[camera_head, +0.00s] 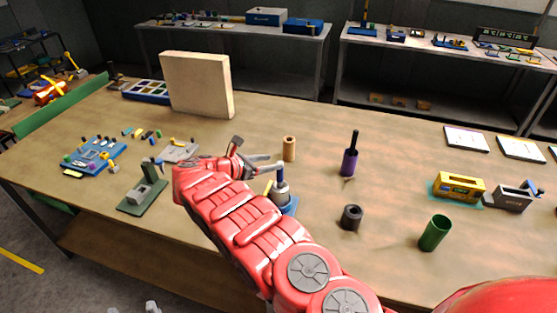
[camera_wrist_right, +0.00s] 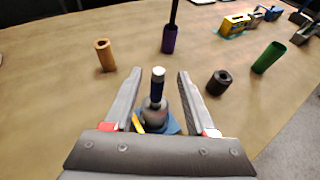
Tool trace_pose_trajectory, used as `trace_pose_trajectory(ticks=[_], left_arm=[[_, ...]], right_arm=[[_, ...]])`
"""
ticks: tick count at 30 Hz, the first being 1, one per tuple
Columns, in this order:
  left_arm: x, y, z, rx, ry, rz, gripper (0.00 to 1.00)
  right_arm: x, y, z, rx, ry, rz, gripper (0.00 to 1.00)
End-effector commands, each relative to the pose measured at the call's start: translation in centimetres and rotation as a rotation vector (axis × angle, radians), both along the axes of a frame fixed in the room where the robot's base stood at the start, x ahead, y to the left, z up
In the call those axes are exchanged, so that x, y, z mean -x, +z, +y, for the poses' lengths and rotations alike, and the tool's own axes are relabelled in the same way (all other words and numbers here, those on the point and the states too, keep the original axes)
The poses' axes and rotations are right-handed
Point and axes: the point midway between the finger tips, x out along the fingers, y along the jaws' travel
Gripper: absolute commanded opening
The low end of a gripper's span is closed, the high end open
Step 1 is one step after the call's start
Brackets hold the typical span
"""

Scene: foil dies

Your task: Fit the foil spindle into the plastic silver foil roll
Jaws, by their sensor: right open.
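A small upright tool with a grey bell-shaped body, dark blue neck and pale tip (camera_wrist_right: 157,88) stands on a blue base (camera_head: 291,208). A purple roll (camera_head: 349,163) stands upright with a black rod (camera_head: 354,139) rising from its top. A dark grey hollow roll (camera_head: 351,217), a tan roll (camera_head: 289,149) and a green hollow roll (camera_head: 435,233) also stand upright. I cannot tell which is the silver foil roll. My right gripper (camera_wrist_right: 160,72) is open and empty, its fingers either side of the tool's neck in the wrist view. Two grey tips, probably my left gripper (camera_head: 132,308), show at the bottom edge.
A yellow box (camera_head: 459,187) and a grey die block (camera_head: 508,199) stand at the right. A beige board (camera_head: 197,84) stands at the back left. A blue tray (camera_head: 95,155) and a green-based press (camera_head: 142,195) are at the left. The table's middle back is clear.

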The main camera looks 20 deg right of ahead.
Motion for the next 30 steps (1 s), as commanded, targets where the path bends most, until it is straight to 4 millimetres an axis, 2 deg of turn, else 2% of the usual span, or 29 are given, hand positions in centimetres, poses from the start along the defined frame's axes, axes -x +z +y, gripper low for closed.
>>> trace_pose_trajectory(ticks=[3, 10, 26, 30], left_arm=[[0.0, -1.4, 0.0, 0.0, 0.0, 0.0, 0.61], [0.0, -2.4, 0.0, 0.0, 0.0, -0.001, 0.61], [0.0, -2.2, 0.0, 0.0, 0.0, -0.001, 0.61], [0.0, 0.1, 0.0, 0.0, 0.0, -0.001, 0.61]], right_arm=[[0.6, 0.4, 1.8, -0.001, 0.004, -0.003, 0.56], [1.7, 1.5, 3.9, 0.001, -0.001, 0.001, 0.56], [1.8, 2.0, 4.2, 0.001, -0.001, 0.001, 0.56], [1.8, 4.2, 4.2, 0.001, -0.001, 0.001, 0.56]])
